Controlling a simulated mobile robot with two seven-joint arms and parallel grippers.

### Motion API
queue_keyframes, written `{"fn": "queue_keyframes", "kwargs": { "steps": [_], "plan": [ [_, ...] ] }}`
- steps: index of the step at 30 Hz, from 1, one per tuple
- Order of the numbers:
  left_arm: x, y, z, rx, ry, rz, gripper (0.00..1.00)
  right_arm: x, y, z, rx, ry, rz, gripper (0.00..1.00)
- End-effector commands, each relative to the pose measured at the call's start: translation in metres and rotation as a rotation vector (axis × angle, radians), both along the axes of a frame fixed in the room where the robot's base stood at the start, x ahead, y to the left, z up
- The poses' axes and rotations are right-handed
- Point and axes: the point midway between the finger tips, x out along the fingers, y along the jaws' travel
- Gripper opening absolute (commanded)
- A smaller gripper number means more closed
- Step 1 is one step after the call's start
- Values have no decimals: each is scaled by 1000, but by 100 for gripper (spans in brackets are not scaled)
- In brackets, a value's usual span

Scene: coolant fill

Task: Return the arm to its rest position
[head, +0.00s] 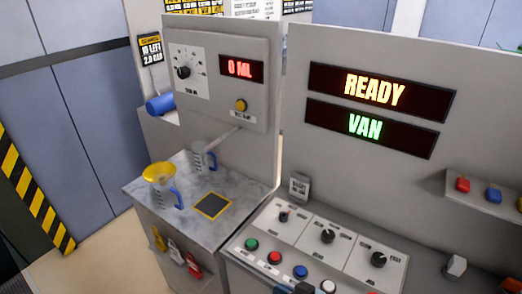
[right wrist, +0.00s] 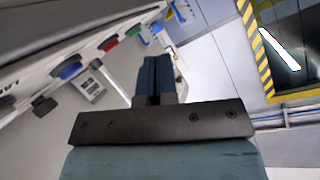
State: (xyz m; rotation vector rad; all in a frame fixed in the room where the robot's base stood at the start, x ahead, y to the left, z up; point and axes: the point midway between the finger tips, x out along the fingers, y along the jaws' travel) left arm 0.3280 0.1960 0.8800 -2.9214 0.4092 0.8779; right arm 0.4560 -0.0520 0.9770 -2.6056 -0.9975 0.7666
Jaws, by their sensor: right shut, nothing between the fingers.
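My right gripper (head: 296,289) just shows at the bottom edge of the head view, in front of the button console (head: 352,248). In the right wrist view my right gripper (right wrist: 154,75) has its two dark blue fingers together with nothing between them. The row of coloured buttons, among them a blue button (right wrist: 69,69), lies to the left of the fingers there. My left gripper is in neither view.
A marble-topped counter (head: 150,187) at the left holds a jug with a yellow funnel (head: 160,174) and a clear jug (head: 199,157). A dark square pad (head: 212,206) is bare. A panel reads READY (head: 374,90) and VAN (head: 365,126); a small display reads 0 ML (head: 240,69).

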Motion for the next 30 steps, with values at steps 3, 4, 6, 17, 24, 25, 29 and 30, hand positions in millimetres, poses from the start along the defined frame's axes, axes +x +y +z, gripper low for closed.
{"fn": "queue_keyframes", "kwargs": {
  "steps": [3, 4, 6, 17, 24, 25, 29, 30],
  "plan": [
    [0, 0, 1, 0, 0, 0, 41, -21, -21, -19, -41, -29, -85, 0],
    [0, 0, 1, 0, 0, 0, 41, -26, -28, -24, -57, -34, -107, 0],
    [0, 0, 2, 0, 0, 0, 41, -39, -46, -36, -103, -48, -156, 0],
    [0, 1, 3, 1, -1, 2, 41, -118, -134, -89, -382, -46, -319, 0],
    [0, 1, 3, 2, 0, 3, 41, -129, -146, -95, -427, -45, -331, 0],
    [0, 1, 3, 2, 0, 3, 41, -129, -146, -95, -426, -46, -332, 0],
    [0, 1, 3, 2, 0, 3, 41, -129, -146, -95, -425, -45, -331, 0],
    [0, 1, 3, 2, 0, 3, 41, -129, -146, -95, -424, -45, -331, 0]
  ]
}}
